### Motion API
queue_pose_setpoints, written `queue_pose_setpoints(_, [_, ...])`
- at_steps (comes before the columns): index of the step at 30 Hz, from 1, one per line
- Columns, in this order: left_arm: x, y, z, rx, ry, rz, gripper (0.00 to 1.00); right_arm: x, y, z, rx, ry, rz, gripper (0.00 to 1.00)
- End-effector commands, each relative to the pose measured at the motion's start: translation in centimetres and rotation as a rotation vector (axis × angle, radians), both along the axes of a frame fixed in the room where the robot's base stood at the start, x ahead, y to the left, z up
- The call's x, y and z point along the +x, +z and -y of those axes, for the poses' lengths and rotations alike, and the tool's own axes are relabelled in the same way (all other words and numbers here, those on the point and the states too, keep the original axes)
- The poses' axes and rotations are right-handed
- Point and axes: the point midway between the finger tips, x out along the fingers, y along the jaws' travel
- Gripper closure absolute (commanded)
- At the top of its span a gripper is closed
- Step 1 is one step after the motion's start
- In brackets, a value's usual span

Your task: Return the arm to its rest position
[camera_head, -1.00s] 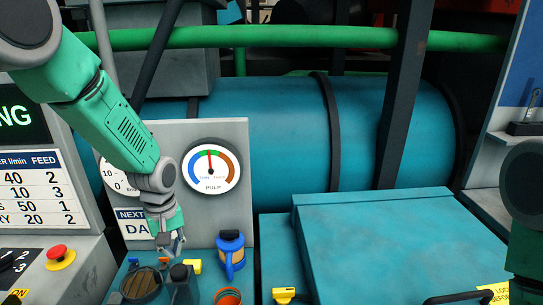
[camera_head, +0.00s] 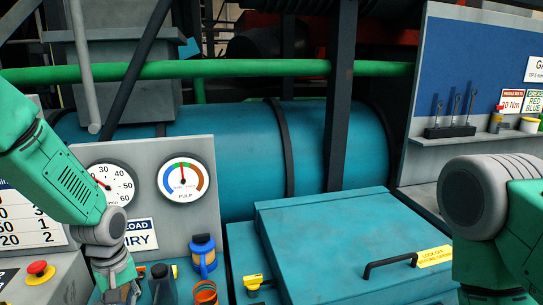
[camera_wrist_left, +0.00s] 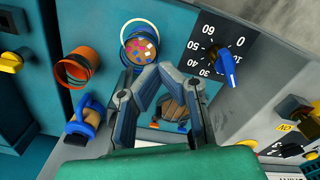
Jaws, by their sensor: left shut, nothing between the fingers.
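My left arm reaches down from the left edge of the head view. My left gripper (camera_head: 122,292) is at the bottom of that view, in front of the grey gauge panel, partly cut off by the frame. In the left wrist view the fingertips of the left gripper (camera_wrist_left: 160,70) come together with nothing between them. My right arm shows at the right edge of the head view. Its gripper is out of the picture.
A blue-and-orange container (camera_head: 203,255) and an orange ring-shaped cup (camera_head: 205,293) stand near the left gripper. A red button (camera_head: 38,268) is at the left. A teal lid (camera_head: 330,235) with a black handle (camera_head: 390,264) lies between the arms. A blue knob (camera_wrist_left: 228,68) sits on a dial.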

Motion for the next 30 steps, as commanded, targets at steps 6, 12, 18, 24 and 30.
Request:
queue_pose_setpoints(6, [-1.9,-5.0,0.6,-0.005,-0.067,-0.002,1.00,0.1,-2.0,0.0,0.000,0.000,0.001,0.60])
queue_pose_setpoints(12, [-5.3,-10.7,1.4,-0.009,-0.162,0.006,1.00,0.1,-4.3,0.0,0.000,0.000,0.001,0.60])
queue_pose_setpoints(18, [-11.0,-19.3,2.4,-0.012,-0.311,0.011,1.00,0.1,-8.1,0.0,0.000,0.000,0.000,0.60])
queue_pose_setpoints(24, [-21.3,-29.6,3.2,0.001,-0.558,0.020,1.00,0.1,-14.1,0.0,0.000,0.000,0.000,0.60])
queue_pose_setpoints(30, [-27.8,-33.2,3.2,0.024,-0.736,0.038,1.00,0.1,-17.3,0.0,0.000,0.000,0.000,0.60])
